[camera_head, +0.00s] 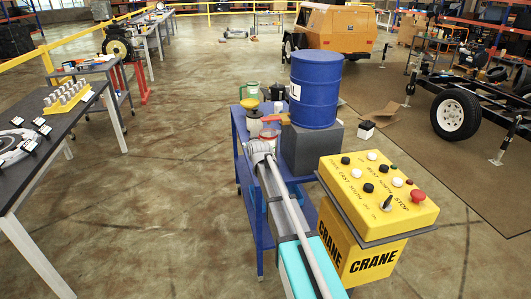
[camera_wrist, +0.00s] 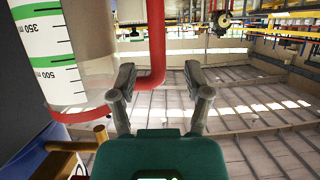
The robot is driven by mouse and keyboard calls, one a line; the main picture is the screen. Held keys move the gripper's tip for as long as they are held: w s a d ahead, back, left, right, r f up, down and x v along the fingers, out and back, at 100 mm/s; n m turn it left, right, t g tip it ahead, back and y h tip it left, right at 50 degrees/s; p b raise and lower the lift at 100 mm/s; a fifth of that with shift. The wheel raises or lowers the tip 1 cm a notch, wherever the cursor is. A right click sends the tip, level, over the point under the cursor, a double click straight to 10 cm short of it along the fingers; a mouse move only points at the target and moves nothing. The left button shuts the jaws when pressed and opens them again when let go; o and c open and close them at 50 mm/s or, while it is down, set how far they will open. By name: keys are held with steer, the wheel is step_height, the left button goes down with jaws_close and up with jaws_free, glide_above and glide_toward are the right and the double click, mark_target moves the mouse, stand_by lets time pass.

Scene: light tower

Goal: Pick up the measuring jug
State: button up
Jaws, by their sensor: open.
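The measuring jug (camera_wrist: 50,50) fills the left of the wrist view. It is whitish and clear, with green bands, black volume marks and a red rim (camera_wrist: 82,114), and it appears upside down in that view. A red handle (camera_wrist: 155,40) curves out from it to the right. My gripper (camera_wrist: 159,74) is open, and its two fingers show on either side of the handle in the picture. I cannot tell whether they touch it. In the head view my arm runs to the blue cart, and the fingers are hidden or too small to make out.
The blue cart (camera_head: 243,172) carries a blue drum (camera_head: 316,90) on a grey block (camera_head: 312,150) and several small containers. A yellow crane control box (camera_head: 375,195) stands close to the right of my arm. A dark table (camera_head: 45,130) is at the left, with open floor between.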

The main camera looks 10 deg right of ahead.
steer(key=shift+b+x, duration=0.4)
steer(key=shift+x, duration=1.1)
steer(key=shift+d, duration=0.1)
jaws_close()
